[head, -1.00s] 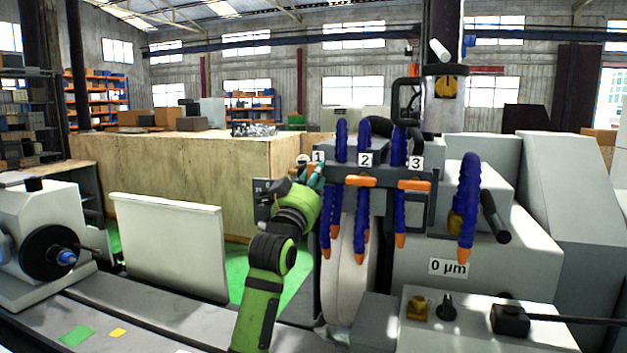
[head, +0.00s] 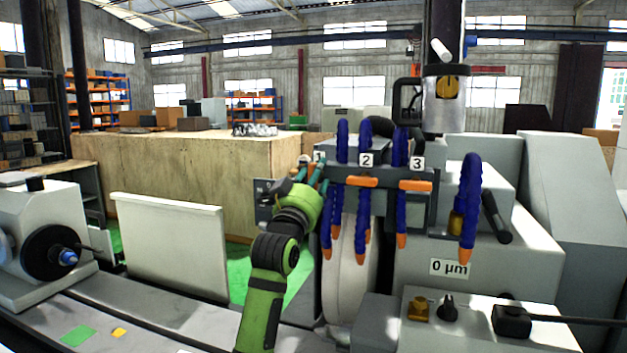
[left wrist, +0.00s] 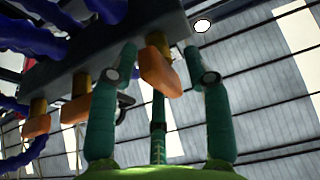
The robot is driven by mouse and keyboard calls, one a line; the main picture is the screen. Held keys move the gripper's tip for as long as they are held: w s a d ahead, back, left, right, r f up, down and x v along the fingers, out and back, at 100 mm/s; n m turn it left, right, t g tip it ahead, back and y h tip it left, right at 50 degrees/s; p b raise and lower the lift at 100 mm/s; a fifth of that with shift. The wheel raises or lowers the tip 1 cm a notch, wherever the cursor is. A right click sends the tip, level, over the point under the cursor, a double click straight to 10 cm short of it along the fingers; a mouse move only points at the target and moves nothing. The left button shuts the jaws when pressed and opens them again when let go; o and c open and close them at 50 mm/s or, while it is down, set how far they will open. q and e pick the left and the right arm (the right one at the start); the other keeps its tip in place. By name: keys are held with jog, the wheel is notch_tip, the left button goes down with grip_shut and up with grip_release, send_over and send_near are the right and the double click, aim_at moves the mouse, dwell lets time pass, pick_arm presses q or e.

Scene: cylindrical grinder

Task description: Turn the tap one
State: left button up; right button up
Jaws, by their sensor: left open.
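Tap one has an orange handle, which shows in the left wrist view (left wrist: 158,68) under the dark manifold bar (left wrist: 105,50). In the head view my green arm and fingers largely hide it, below the label 1 at the bar's left end. My left gripper (head: 312,172) is open, with its teal fingers raised around tap one. In the left wrist view one finger stands on each side of the orange handle and a third behind it; contact cannot be told. Tap two (head: 362,181) and tap three (head: 414,185) have similar orange handles farther right. My right gripper is not in view.
Blue segmented coolant hoses (head: 334,225) with orange nozzles hang from the bar, close to my left gripper. The pale grinding wheel (head: 347,270) stands below. A control panel (head: 465,325) is at front right, and a white upright plate (head: 168,245) at left.

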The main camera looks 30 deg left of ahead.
pick_arm(q)
jog(key=v, duration=1.2)
dwell(0.3)
